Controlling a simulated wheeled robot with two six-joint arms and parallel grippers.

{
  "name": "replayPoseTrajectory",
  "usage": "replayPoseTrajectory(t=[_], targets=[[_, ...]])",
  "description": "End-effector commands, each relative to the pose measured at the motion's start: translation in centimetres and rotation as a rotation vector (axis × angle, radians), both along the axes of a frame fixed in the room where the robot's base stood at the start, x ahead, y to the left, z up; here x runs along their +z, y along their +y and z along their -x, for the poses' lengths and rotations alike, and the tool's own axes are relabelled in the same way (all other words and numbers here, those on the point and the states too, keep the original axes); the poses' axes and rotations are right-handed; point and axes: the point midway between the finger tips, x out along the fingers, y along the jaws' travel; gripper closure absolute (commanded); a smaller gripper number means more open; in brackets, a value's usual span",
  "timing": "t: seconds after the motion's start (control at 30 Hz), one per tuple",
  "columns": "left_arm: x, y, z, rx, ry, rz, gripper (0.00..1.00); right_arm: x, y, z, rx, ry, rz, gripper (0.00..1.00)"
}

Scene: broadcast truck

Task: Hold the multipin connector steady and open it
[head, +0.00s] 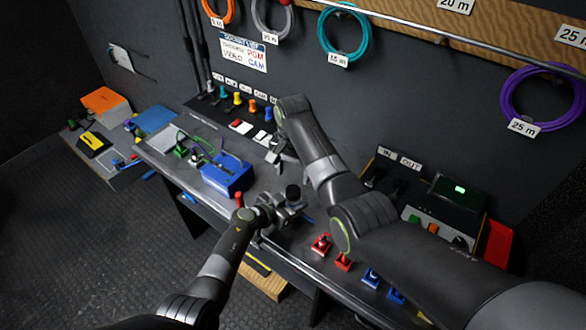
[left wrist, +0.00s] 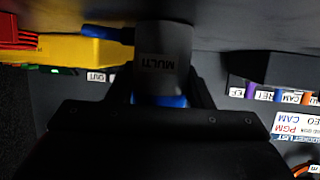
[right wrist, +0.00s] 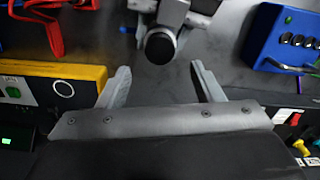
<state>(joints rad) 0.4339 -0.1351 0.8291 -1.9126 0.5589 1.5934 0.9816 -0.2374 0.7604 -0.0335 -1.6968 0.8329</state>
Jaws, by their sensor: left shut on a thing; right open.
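The multipin connector (left wrist: 163,62) is a dark cylinder marked MULTI, with blue at its lower end in the left wrist view. My left gripper (head: 283,212) is shut on it above the bench. In the head view the connector's dark round end (head: 293,192) points up out of the jaws. It also shows in the right wrist view (right wrist: 160,46), just beyond my right fingertips. My right gripper (right wrist: 161,75) is open and empty, its fingers spread to either side of the connector's line but apart from it. In the head view my right gripper (head: 279,155) is above and left of the connector.
A blue box (head: 228,175) stands on the bench (head: 205,200) to the left. Red connectors (head: 321,244) and blue ones (head: 371,278) stand near the front edge at right. A panel with a green-lit screen (head: 455,192) stands behind my right arm. Coiled cables hang on the wall.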

Motion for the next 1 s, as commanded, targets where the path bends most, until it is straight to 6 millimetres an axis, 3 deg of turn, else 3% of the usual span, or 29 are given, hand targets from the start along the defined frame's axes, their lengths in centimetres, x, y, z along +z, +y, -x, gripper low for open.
replayPoseTrajectory(t=[0.2, 0.33, 0.7, 1.0], targets=[[0.0, 0.0, 0.0, 0.0, 0.001, -0.001, 1.0, 1.0, 0.0, 0.0, -0.165, 0.0, 0.0, 0.4], [0.0, 0.0, 0.0, 0.0, 0.001, -0.001, 1.0, 0.5, 0.0, 0.1, -0.193, 0.001, 0.0, 0.4], [0.0, 0.0, 0.0, 0.0, 0.001, -0.001, 1.0, -4.6, 0.0, 0.1, -0.192, 0.003, 0.002, 0.4], [0.0, 0.0, 0.0, 0.0, 0.001, -0.001, 1.0, -6.6, 0.0, 0.0, -0.192, 0.001, -0.001, 0.4]])
